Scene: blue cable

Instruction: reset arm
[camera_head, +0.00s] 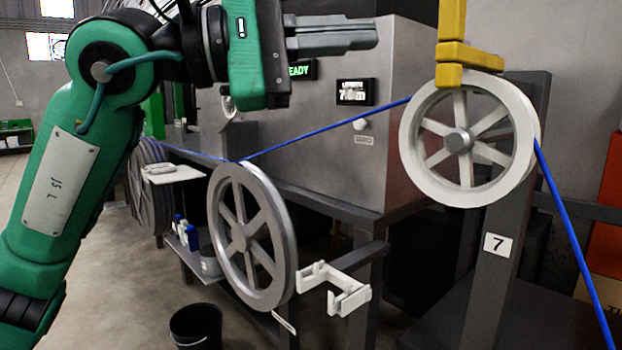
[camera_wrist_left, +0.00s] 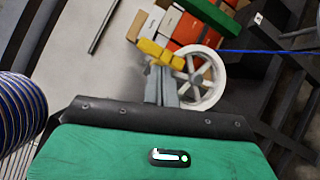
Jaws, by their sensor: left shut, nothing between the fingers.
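My left arm comes in from the left in the head view. Its gripper (camera_head: 375,36) is raised at the top middle, with its grey fingers together and nothing between them. The shut fingers also show in the left wrist view (camera_wrist_left: 162,84). The blue cable (camera_head: 330,130) runs from the left over the grey spoked wheel (camera_head: 252,237), up to the white spoked wheel (camera_head: 468,141), then down at the right. The gripper is above the cable and apart from it. My right gripper is not in either view.
A grey machine cabinet (camera_head: 362,178) with small displays stands behind the cable. A yellow bracket (camera_head: 468,56) sits over the white wheel. A white clip-like holder (camera_head: 335,287) is beside the grey wheel. A black bucket (camera_head: 196,328) stands on the floor. Boxes (camera_wrist_left: 187,29) show in the wrist view.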

